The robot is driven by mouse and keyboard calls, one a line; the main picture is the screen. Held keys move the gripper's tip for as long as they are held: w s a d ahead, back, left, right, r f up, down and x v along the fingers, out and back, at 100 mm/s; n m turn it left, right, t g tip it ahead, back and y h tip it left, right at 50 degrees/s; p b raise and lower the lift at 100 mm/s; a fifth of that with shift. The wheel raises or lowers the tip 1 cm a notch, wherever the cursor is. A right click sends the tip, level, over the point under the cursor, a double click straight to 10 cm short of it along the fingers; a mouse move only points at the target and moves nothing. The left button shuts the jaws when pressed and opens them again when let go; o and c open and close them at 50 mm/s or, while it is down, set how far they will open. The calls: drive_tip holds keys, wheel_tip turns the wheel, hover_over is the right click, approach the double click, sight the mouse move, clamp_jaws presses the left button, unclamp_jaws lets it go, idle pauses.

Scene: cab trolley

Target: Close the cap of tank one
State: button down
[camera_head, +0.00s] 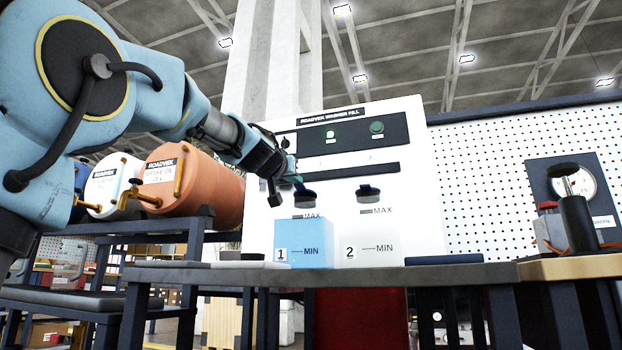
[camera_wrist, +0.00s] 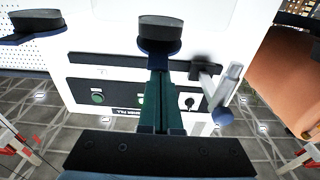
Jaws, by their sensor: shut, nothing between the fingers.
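The white washer fill cabinet (camera_head: 412,150) has two windows marked 1 and 2. Tank one (camera_head: 304,232) shows light blue liquid up to below its MAX mark. The dark cap of tank one (camera_head: 305,197) sits above that window; it also shows in the wrist view (camera_wrist: 160,30) as a dark grey round part with a blue piece against it. My gripper (camera_head: 297,183) is shut and empty, its green fingers (camera_wrist: 158,75) right at that blue piece. I cannot tell whether they touch it, or whether the cap is fully seated.
The similar cap of tank two (camera_head: 368,194) is just right of it. A metal handle (camera_wrist: 226,92) sticks out beside my fingers in the wrist view. A dark trolley top (camera_head: 350,275) runs below the cabinet.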

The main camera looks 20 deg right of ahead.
drive_tip(key=shift+f+b, duration=0.25)
drive_tip(key=shift+b, duration=0.05)
drive_tip(key=f+b, duration=0.1)
drive_tip(key=b, duration=0.2)
drive_tip(key=shift+s+a+f, duration=0.15)
drive_tip(key=shift+f, duration=0.05)
drive_tip(key=shift+f+b, duration=0.45)
drive_tip(key=shift+b, duration=0.3)
drive_tip(key=shift+r, duration=0.1)
wheel_tip(320, 180, up, 5)
drive_tip(key=p, duration=0.5)
drive_tip(key=s+a+f+b, duration=0.3)
drive_tip(key=s+a+f, duration=0.1)
drive_tip(key=s+a, duration=0.2)
drive_tip(key=shift+s+a+b, duration=0.3)
drive_tip(key=shift+s+b, duration=0.05)
drive_tip(key=shift+s, duration=0.2)
